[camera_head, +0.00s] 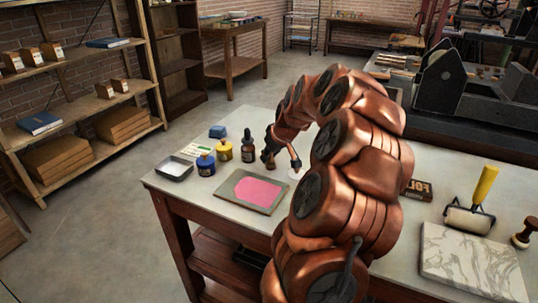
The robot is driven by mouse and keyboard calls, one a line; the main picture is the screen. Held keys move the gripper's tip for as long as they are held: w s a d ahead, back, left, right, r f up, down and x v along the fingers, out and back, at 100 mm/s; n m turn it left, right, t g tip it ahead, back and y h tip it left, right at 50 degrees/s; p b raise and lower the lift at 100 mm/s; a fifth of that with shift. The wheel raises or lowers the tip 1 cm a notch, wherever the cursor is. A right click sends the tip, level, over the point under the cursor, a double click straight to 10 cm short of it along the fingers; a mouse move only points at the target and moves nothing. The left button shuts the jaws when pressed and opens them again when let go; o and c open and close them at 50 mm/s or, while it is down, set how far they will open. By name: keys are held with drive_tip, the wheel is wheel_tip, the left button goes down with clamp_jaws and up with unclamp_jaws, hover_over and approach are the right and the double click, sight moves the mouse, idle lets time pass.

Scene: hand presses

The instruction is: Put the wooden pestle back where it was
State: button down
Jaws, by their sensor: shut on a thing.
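My gripper (281,151) is over the far left part of the table, beyond the pink plate. It is shut on a small brown thing (268,160) that looks like the wooden pestle. This thing is low, close to the tabletop; I cannot tell whether it touches. A small white round thing (296,173), perhaps a dish, shows just right of the gripper, partly hidden by my arm. My arm also hides the table's middle.
Left of the gripper are a dropper bottle (248,146), a yellow jar (224,151), a blue jar (205,165), a blue block (217,131) and a tray (174,169). The pink plate (251,191) lies in front. A roller (470,213), marble slab (473,262) and wooden-handled tool (525,233) are right.

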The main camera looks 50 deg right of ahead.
drive_tip(key=shift+f, duration=0.15)
drive_tip(key=c, duration=1)
unclamp_jaws()
drive_tip(key=shift+s+r, duration=0.15)
drive_tip(key=shift+r, duration=0.45)
drive_tip(key=v, duration=1.1)
drive_tip(key=shift+s+b, duration=0.15)
drive_tip(key=shift+b, duration=0.15)
